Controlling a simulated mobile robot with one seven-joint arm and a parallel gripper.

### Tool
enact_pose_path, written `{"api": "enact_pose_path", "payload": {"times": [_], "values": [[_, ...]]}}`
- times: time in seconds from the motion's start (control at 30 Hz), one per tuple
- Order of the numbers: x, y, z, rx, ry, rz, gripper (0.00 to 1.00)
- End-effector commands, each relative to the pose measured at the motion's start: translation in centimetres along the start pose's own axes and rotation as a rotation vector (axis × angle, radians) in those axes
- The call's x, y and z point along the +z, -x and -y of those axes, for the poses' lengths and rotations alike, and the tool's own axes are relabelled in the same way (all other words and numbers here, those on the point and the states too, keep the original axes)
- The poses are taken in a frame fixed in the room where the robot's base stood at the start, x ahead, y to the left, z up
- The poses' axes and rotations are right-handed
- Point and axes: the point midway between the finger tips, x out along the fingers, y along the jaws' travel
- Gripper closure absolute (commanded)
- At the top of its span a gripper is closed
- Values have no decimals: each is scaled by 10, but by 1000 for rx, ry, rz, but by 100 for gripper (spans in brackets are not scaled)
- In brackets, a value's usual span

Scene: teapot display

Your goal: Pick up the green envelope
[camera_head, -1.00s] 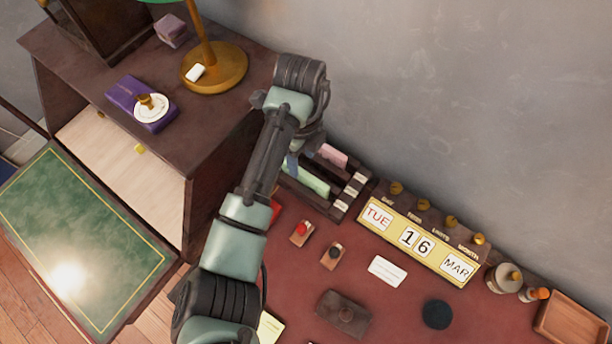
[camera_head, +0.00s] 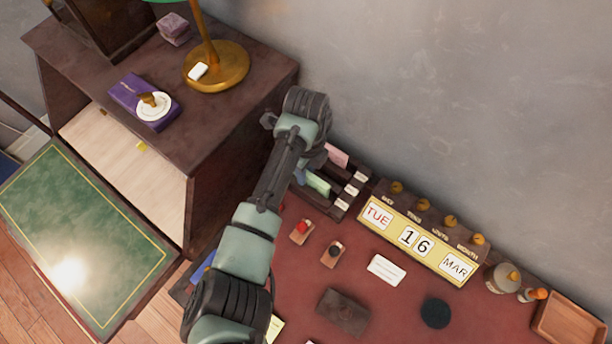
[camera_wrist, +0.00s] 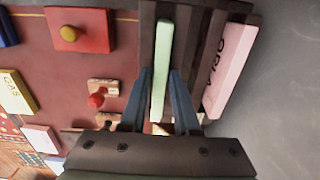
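The green envelope (camera_head: 318,184) stands in a dark slotted letter rack (camera_head: 346,203), partly hidden by my arm in the head view. In the wrist view the green envelope (camera_wrist: 162,68) is seen edge-on as a narrow strip. My gripper (camera_wrist: 160,78) has its two blue fingers apart, one on each side of the strip. A gap shows on both sides, and I cannot tell how far down the fingers reach. In the head view my gripper is mostly hidden behind my wrist.
A pink envelope (camera_wrist: 228,68) stands in the rack close to the right finger. A wall (camera_head: 440,90) rises behind the rack. A yellow calendar block (camera_head: 418,240) stands right of it. A dark cabinet (camera_head: 230,130) is at left.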

Motion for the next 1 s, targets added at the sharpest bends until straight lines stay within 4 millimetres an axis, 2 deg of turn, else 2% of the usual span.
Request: {"api": "enact_pose_path", "payload": {"times": [0.03,0.13,0.53,0.63,0.77,1.0], "values": [[0,0,0,0,0,0,81],[0,0,0,0,0,0,99],[0,1,0,-1,0,1,100],[0,6,1,-2,0,1,100],[1,26,1,-4,1,2,100],[1,74,1,-4,0,2,100]]}}
